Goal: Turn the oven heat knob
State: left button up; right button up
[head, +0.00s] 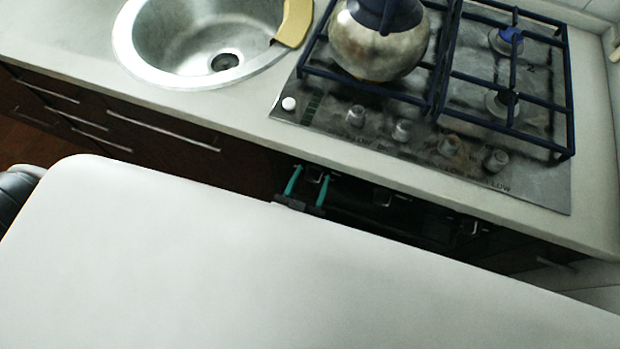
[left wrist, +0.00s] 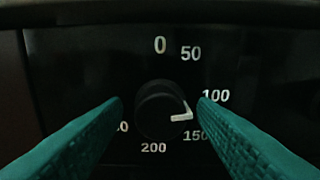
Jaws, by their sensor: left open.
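The oven heat knob (left wrist: 161,112) is a round black dial on the dark oven front, with a pale pointer between the 100 and 150 marks. In the left wrist view the two teal fingers of my left gripper (left wrist: 160,110) are spread, one on each side of the knob. Whether they touch it cannot be told. In the head view my left gripper (head: 309,186) is at the oven front (head: 420,215) below the stove, its fingers apart around the leftmost oven knob, which is mostly hidden. My right gripper is not in view.
A gas hob (head: 385,130) with a row of knobs and a kettle (head: 378,45) lies above the oven front. A round sink (head: 180,55) is at the left. The pale counter edge (head: 240,130) overhangs the drawers. A large white surface fills the foreground.

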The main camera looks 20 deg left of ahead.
pick_arm(q)
jog(key=c, duration=0.9)
jog(key=shift+n, duration=0.4)
jog(key=shift+r+n+p, duration=0.1)
jog(key=shift+n+p, duration=0.5)
jog(key=shift+n, duration=0.3)
jog(key=n, duration=0.3)
jog(key=shift+n+p, duration=0.3)
jog(key=shift+p, duration=0.1)
jog(key=n, duration=0.4)
jog(key=shift+d+n, duration=0.1)
jog(key=shift+n, duration=0.2)
jog(key=n, duration=0.5)
jog(key=shift+n, duration=0.3)
jog(key=shift+b, duration=0.3)
